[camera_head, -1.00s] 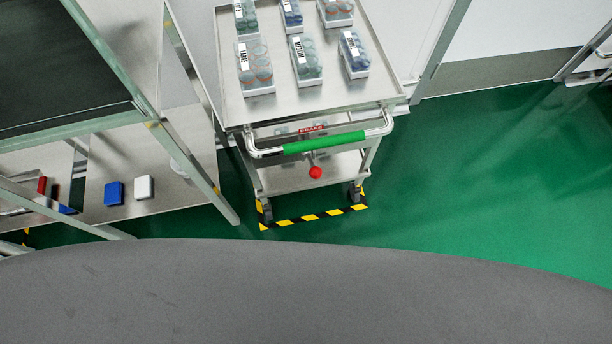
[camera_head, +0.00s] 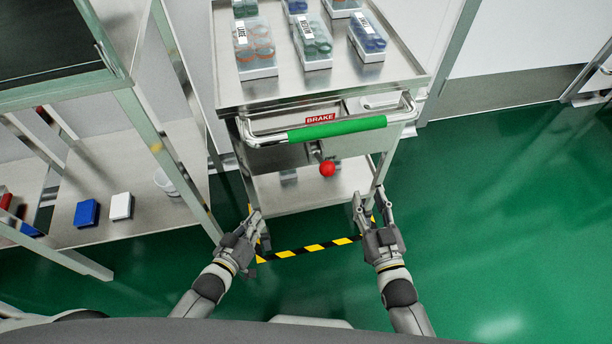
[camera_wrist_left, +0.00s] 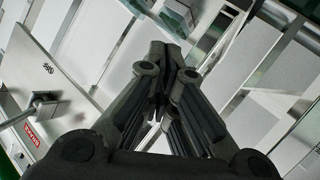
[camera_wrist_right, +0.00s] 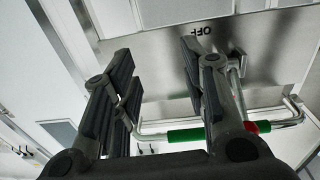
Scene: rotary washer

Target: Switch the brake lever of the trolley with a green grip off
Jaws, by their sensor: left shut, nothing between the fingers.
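The steel trolley (camera_head: 300,92) stands ahead with a green grip (camera_head: 337,129) on its chrome handle. The brake lever, with a red ball knob (camera_head: 327,169), hangs below the grip under a red BRAKE label (camera_head: 320,118). The word OFF (camera_wrist_right: 204,31) shows on the trolley in the right wrist view, with the green grip (camera_wrist_right: 186,134) and part of the red knob (camera_wrist_right: 250,127). My left gripper (camera_head: 254,219) is shut and empty, low and left of the knob. My right gripper (camera_head: 362,199) is open and empty, low and right of the knob. Neither touches the lever.
Labelled boxes of tubes (camera_head: 312,48) stand on the trolley top. A metal rack (camera_head: 165,120) is close on the left, with a blue box (camera_head: 87,213) and a white box (camera_head: 121,206) on its shelf. Striped floor tape (camera_head: 305,249) edges the trolley's place. Green floor (camera_head: 510,190) is free on the right.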

